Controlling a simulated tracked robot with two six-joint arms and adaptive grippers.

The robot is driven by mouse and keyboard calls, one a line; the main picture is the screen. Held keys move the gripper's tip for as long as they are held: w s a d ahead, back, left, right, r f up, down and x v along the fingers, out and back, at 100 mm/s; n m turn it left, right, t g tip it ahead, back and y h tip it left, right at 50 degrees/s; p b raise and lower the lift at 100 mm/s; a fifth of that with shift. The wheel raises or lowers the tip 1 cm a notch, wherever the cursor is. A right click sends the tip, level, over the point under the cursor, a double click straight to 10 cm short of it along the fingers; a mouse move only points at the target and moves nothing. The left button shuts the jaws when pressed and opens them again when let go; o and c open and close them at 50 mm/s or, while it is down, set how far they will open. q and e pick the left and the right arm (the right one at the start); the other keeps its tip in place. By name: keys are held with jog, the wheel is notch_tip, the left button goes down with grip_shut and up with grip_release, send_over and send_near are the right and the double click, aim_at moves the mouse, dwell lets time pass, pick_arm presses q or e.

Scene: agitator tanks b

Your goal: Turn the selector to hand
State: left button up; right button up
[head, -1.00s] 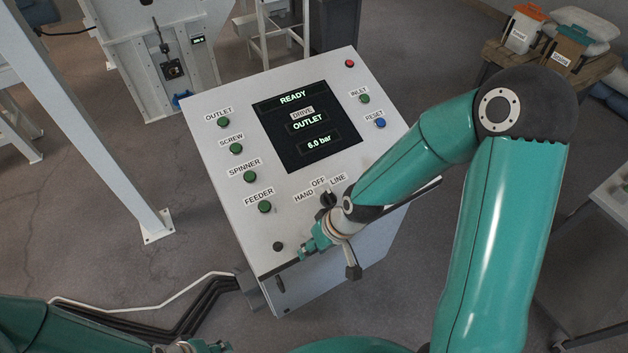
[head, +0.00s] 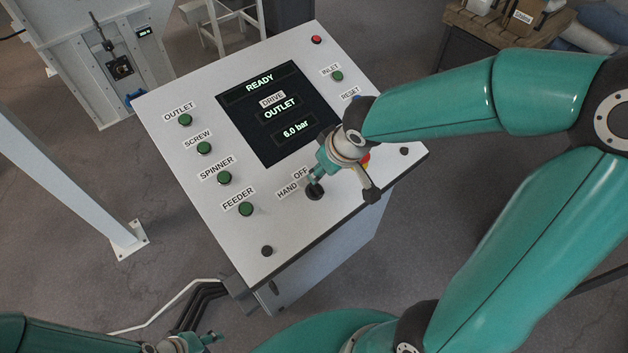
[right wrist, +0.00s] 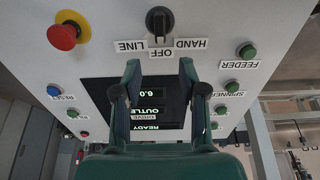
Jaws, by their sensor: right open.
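The selector (head: 314,191) is a black knob on the sloping white panel, with labels HAND and OFF beside it; my right gripper covers the LINE label in the head view. The right wrist view shows the selector (right wrist: 159,20) upside down, its bar in line with OFF, between HAND and LINE. My right gripper (head: 314,176) is close to the selector, just above it in the head view. In the right wrist view its open fingers (right wrist: 160,72) are empty, with the knob beyond the tips. My left gripper (head: 207,341) is low at the left, its jaws unclear.
The panel has a dark screen (head: 268,112) reading READY, DRIVE OUTLET, 6.0 bar. Green buttons such as FEEDER (head: 246,209) line its left side. A red and yellow mushroom button (right wrist: 66,32) is near the selector. A white post (head: 65,180) stands left of the panel.

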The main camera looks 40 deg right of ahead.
aim_at(316, 190)
jog(key=b+x, duration=0.3)
jog(key=x, duration=0.7)
jog(key=shift+r, duration=0.1)
